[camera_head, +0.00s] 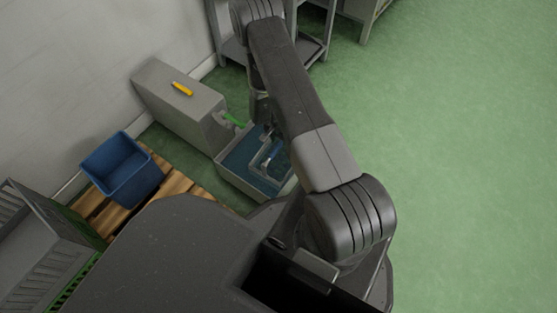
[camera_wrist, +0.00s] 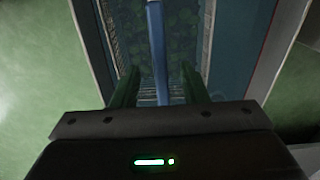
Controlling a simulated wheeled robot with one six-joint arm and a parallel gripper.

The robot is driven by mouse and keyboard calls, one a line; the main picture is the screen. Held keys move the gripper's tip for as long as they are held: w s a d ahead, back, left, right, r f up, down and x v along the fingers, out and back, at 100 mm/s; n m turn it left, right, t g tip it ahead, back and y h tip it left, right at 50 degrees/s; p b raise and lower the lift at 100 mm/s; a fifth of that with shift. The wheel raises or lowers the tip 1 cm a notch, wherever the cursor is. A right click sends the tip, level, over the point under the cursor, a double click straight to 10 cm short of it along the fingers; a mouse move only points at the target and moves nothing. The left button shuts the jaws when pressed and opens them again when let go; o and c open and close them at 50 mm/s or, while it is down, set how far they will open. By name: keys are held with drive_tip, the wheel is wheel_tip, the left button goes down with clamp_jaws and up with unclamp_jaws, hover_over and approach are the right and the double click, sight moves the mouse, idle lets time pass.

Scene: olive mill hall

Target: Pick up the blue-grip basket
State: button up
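The basket with the blue grip (camera_head: 271,155) sits in a grey tub (camera_head: 231,181) with a dark blue inside, just left of my arm in the head view. In the wrist view the blue grip (camera_wrist: 156,40) runs as a straight bar above the basket's mesh side (camera_wrist: 112,45), with dark green contents below. My gripper (camera_wrist: 160,68) is open, its two green fingers on either side of the grip, with gaps between. Whether the grip lies at fingertip depth is hard to tell. My arm hides part of the basket and the gripper in the head view.
A grey block (camera_head: 165,105) with a yellow item (camera_head: 182,89) on top and a green part (camera_head: 234,120) at its end adjoins the tub. A blue crate (camera_head: 122,168) stands on a wooden pallet (camera_head: 176,184). Shelving (camera_head: 313,30) stands behind. Green floor at right is clear.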

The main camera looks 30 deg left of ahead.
sight(278, 145)
drive_tip(key=f, duration=0.2)
drive_tip(key=f+b, duration=0.1)
drive_tip(key=f, duration=0.1)
drive_tip(key=shift+s+f+b, duration=0.2)
drive_tip(key=shift+f+b, duration=0.1)
drive_tip(key=shift+f, duration=0.05)
clamp_jaws()
